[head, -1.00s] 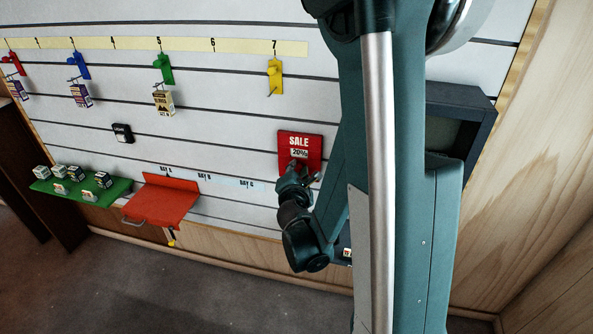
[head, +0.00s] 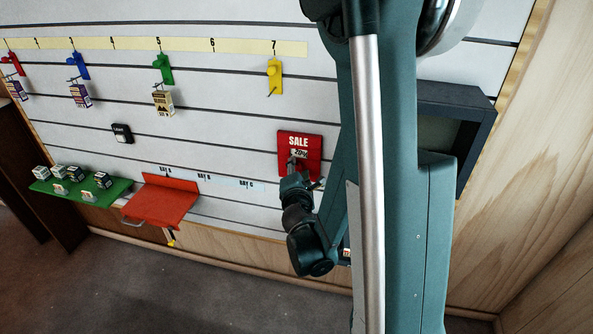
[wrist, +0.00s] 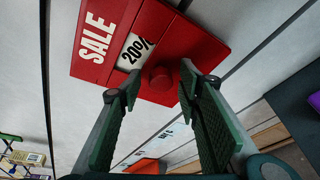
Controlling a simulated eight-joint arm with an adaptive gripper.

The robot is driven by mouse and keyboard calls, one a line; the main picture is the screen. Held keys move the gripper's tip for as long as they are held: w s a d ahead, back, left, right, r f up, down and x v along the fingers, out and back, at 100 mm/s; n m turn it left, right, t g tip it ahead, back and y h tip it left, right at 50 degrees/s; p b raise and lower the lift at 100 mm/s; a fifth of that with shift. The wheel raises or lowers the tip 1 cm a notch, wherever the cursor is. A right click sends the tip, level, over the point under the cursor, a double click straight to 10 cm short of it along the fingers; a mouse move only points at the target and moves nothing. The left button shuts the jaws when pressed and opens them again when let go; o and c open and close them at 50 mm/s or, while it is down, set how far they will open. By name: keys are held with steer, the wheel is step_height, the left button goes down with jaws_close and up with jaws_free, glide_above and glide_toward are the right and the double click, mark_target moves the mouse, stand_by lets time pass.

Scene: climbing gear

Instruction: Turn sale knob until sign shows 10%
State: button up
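The red SALE sign (head: 314,147) is on the slatted wall, and it also shows in the wrist view (wrist: 203,42). Its white window (wrist: 136,50) reads 20% in the wrist view; the head view shows it partly covered. The round red sale knob (wrist: 162,78) sticks out below the window. My gripper (head: 293,166) is in front of the sign in the head view. In the wrist view its two fingers (wrist: 150,85) are apart, one on either side of the knob's line. The fingers look open, with a gap around the knob; contact is not visible.
A red shelf (head: 160,205) and a green shelf (head: 85,192) with several small boxes are at lower left. Coloured hooks hang along the numbered strip (head: 130,45). A dark framed box (head: 465,110) is right of my arm. A small black tag (head: 122,133) is on the wall.

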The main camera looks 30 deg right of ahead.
steer(key=shift+r, duration=0.2)
steer(key=shift+r, duration=1.1)
steer(key=o, duration=1.1)
step_height(320, 180, up, 4)
steer(key=shift+w+a+f, duration=0.1)
steer(key=shift+f, duration=0.15)
steer(key=shift+r, duration=0.4)
steer(key=shift+c, duration=0.9)
steer(key=shift+r, duration=0.8)
steer(key=shift+c, duration=1.3)
steer(key=shift+r, duration=0.2)
steer(key=c, duration=0.7)
steer(key=shift+o, duration=0.2)
steer(key=shift+r, duration=0.55)
